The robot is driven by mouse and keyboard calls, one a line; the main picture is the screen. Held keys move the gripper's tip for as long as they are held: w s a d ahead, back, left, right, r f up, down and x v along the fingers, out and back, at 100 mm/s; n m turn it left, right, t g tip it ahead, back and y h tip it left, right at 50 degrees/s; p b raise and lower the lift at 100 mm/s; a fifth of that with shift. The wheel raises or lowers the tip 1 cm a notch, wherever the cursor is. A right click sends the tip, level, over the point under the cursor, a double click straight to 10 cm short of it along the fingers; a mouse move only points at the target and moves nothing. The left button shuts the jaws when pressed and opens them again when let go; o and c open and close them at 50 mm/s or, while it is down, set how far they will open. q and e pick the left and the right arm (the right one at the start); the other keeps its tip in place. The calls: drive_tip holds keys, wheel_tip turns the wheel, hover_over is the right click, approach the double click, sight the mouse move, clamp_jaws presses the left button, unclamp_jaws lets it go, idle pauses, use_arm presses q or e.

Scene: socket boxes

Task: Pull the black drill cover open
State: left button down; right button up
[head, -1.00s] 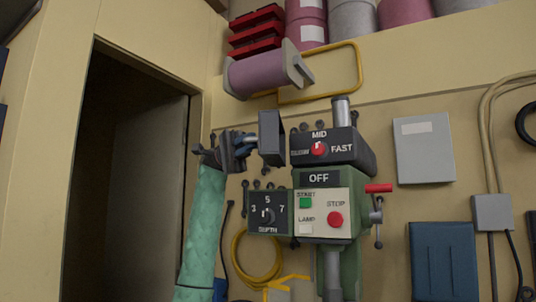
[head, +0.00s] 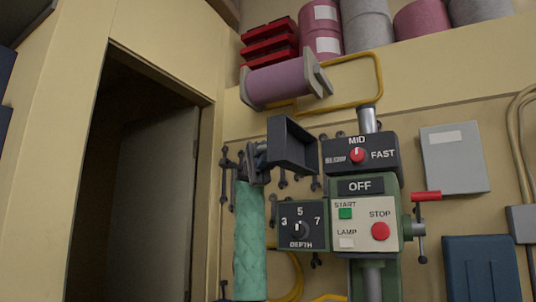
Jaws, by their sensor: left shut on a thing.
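The green drill press has a black head housing (head: 362,156) with a red speed knob at its top. The black drill cover (head: 291,146) stands swung out to the left of this housing, its hollow inner side facing partly toward me. My left gripper (head: 262,157), on its green-sleeved arm, is shut on the cover's left edge. The fingertips are small and dark there, so the exact contact is hard to see. My right gripper is not in view.
A depth dial box (head: 303,226) sits just below the cover, right of my left arm. Wrenches (head: 227,162) hang on the wall behind. A pink spool (head: 285,82) and yellow frame are above. A dark doorway (head: 130,180) opens at left.

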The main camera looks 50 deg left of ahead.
use_arm(q)
drive_tip(key=shift+f, duration=0.15)
drive_tip(key=c, duration=1.7)
unclamp_jaws()
drive_tip(key=shift+c, duration=0.2)
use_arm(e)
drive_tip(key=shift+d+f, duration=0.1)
use_arm(q)
drive_tip(key=shift+w, duration=0.1)
